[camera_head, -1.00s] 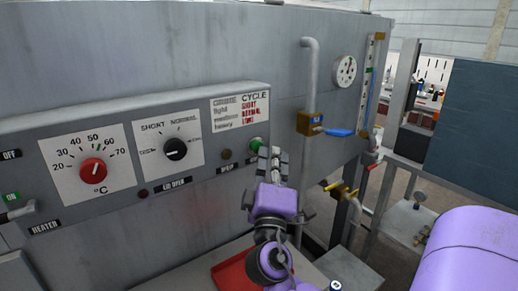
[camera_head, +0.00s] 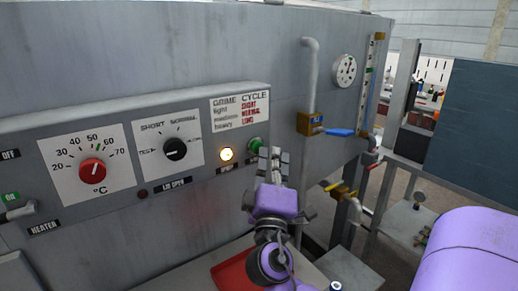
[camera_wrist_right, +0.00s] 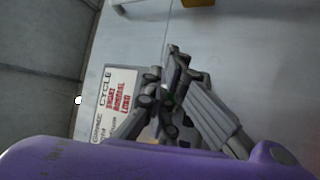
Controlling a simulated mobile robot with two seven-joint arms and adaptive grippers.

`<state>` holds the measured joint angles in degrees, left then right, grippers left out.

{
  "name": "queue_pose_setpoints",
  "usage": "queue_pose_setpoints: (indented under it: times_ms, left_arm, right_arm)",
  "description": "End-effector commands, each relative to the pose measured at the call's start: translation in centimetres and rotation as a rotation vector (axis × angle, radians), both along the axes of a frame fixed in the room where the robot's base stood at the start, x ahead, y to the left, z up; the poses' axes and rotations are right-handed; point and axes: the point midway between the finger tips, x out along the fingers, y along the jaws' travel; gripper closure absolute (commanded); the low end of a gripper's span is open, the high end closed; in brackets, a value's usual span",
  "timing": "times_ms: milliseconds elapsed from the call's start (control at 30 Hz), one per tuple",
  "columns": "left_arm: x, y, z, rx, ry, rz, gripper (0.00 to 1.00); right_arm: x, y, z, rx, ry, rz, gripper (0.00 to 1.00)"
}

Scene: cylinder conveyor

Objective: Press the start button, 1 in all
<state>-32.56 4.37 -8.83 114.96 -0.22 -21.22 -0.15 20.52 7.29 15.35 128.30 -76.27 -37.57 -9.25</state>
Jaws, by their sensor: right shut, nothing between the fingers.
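The green start button (camera_head: 255,145) sits at the right end of the grey control panel (camera_head: 215,95). My right gripper (camera_head: 269,152) is shut and empty, its fingertips right beside the button in the head view. I cannot tell whether the fingertips touch the button. A round lamp (camera_head: 227,154) left of the button is lit yellow. My left gripper is not in view.
The panel also carries a red temperature knob (camera_head: 93,171) and a black cycle knob (camera_head: 175,149). A pipe with a brass valve and blue handle (camera_head: 340,132) stands to the right. A red tray (camera_head: 232,273) lies below the gripper.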

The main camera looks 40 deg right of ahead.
Motion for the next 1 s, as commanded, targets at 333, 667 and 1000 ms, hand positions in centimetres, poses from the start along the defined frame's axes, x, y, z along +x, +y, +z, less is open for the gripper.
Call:
queue_pose_setpoints:
  times_ms: [333,667,1000]
  left_arm:
    - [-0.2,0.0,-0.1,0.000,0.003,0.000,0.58]
    - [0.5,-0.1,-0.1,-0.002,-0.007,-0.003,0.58]
    - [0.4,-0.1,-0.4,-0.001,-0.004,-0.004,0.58]
  right_arm:
    - [-1.1,0.1,0.0,0.001,0.000,-0.001,1.00]
    - [-2.4,0.2,-0.1,0.002,0.001,-0.001,1.00]
    - [-5.5,0.6,-0.1,0.002,0.001,0.000,1.00]
